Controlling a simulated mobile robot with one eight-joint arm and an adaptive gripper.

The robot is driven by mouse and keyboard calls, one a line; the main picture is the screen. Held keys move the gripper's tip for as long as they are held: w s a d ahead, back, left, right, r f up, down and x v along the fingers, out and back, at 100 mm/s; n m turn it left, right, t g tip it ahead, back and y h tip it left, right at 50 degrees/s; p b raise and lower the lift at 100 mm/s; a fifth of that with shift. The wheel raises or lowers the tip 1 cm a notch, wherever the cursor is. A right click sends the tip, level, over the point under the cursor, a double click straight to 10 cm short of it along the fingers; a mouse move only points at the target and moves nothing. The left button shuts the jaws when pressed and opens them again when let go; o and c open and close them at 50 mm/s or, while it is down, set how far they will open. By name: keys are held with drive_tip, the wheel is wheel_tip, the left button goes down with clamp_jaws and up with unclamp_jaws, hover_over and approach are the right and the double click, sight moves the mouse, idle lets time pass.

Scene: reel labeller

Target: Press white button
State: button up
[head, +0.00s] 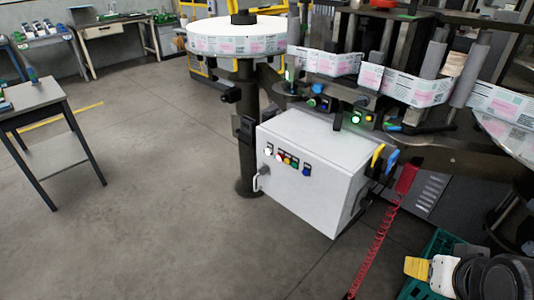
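A light grey control box (310,180) hangs under the labelling machine, in the middle of the head view. A row of small buttons crosses its front face. The white button (268,150) is at the left end of this row, with red, yellow, green and blue-black ones to its right. Nothing covers the white button.
A green lit button (355,120) is on the machine above the box. A red coiled cable (378,240) hangs right of the box, near a green crate (425,262). A large label reel (235,38) stands behind. A small table (40,105) is left; the floor between is clear.

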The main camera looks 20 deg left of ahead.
clamp_jaws()
idle(1.0)
